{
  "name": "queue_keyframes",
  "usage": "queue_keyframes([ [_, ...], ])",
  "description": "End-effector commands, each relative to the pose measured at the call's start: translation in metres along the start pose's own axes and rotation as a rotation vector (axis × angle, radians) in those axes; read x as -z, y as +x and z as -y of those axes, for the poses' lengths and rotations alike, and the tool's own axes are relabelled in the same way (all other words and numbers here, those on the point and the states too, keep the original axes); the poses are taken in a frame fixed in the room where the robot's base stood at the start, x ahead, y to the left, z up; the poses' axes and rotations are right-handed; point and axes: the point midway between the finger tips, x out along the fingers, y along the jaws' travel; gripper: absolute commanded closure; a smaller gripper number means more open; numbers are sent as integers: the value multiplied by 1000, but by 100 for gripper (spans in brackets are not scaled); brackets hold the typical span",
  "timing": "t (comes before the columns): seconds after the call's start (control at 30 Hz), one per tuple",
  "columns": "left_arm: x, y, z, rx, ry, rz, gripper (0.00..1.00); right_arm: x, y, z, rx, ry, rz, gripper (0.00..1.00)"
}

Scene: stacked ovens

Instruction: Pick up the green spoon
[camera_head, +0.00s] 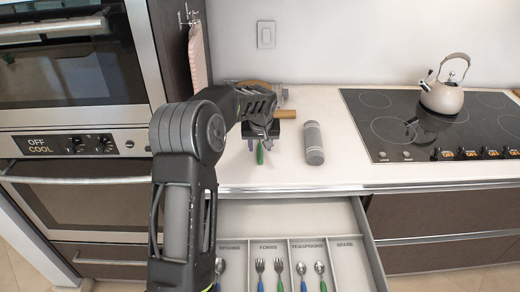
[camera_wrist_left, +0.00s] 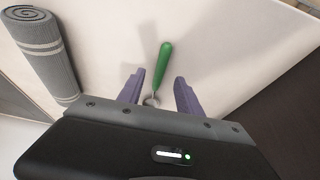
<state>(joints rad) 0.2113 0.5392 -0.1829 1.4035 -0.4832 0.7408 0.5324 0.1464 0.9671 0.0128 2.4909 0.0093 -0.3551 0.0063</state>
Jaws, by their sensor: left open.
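The green spoon lies on the white countertop; its green handle shows in the head view (camera_head: 260,153), just below my left gripper. In the left wrist view the green handle (camera_wrist_left: 163,64) points away from the gripper, and the metal end sits between the fingers, partly hidden by the gripper body. My left gripper (camera_head: 259,133) is open over the spoon, with one purple finger on each side of it in the left wrist view (camera_wrist_left: 158,88). No grip on the spoon shows. My right gripper is in neither view.
A grey striped cylinder (camera_head: 314,143) lies right of the gripper. An open drawer (camera_head: 300,214) below holds several spoons and forks in labelled compartments. A cooktop (camera_head: 390,120) with a kettle (camera_head: 442,97) is at right. Stacked ovens (camera_head: 75,75) stand at left. Wooden items lie behind the gripper.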

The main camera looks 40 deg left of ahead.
Motion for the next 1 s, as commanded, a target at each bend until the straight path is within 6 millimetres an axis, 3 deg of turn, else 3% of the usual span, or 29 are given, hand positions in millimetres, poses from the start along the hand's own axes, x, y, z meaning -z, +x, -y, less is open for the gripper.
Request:
queue_keyframes([
  [0.1,-1,21,0,1,-1,2,58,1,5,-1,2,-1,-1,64],
  [0.2,0,28,-1,0,0,-1,58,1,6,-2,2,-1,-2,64],
  [0.8,0,28,0,0,0,0,58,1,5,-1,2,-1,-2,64],
  [1.0,0,28,0,0,0,0,73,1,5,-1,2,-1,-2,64],
])
